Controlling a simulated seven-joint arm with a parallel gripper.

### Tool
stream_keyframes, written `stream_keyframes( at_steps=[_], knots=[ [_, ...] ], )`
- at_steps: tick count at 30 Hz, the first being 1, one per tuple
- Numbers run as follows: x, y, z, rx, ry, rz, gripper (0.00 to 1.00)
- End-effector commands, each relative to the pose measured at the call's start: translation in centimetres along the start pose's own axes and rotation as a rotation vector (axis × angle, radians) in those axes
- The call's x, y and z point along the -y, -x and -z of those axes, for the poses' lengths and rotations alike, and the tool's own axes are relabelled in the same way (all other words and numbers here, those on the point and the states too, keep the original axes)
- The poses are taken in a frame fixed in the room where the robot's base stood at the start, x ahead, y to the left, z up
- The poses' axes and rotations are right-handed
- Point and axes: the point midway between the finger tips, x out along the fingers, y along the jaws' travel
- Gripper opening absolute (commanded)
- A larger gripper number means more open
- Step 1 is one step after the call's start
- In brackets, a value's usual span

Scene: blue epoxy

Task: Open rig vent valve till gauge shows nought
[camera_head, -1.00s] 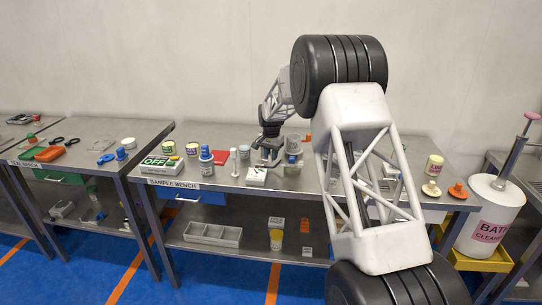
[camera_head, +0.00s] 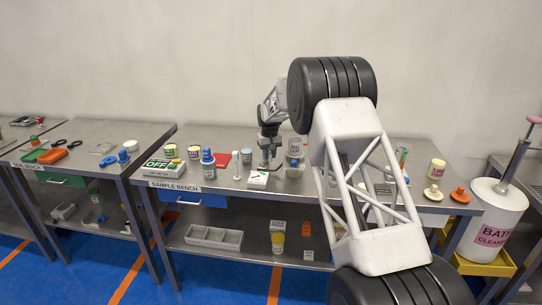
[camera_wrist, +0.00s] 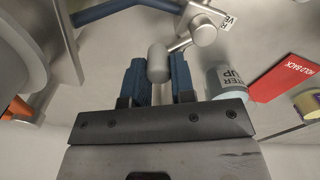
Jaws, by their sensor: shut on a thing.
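My gripper (camera_head: 268,163) is at the sample bench (camera_head: 215,186), pointing down. In the wrist view, its two blue fingers (camera_wrist: 159,75) are shut on a grey rounded valve handle (camera_wrist: 157,62). A thin stem joins the handle to a metal valve body (camera_wrist: 204,31). A partly cut-off label (camera_wrist: 228,20) beside the valve seems to begin with "VE".
A pale cup (camera_wrist: 228,82) and a red "HOLD BACK" card (camera_wrist: 287,79) lie right of the fingers in the wrist view. My arm hides much of the bench's right part.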

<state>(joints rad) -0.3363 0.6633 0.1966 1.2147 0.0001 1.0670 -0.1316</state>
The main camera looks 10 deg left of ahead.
Motion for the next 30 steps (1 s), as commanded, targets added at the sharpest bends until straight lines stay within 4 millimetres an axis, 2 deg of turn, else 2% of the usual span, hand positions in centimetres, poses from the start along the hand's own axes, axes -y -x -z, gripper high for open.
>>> stream_keyframes(
  at_steps=[9,21,22,24,30],
  knots=[
    [0.2,0.08,0.46,-0.001,0.106,0.0,0.0],
    [0.22,0.08,0.48,-0.001,0.114,0.0,0.0],
    [0.22,0.09,0.49,-0.001,0.114,0.0,0.25],
    [0.23,0.09,0.49,-0.001,0.114,0.0,0.34],
    [0.25,0.05,0.48,0.0,0.114,0.0,0.34]
  ],
)
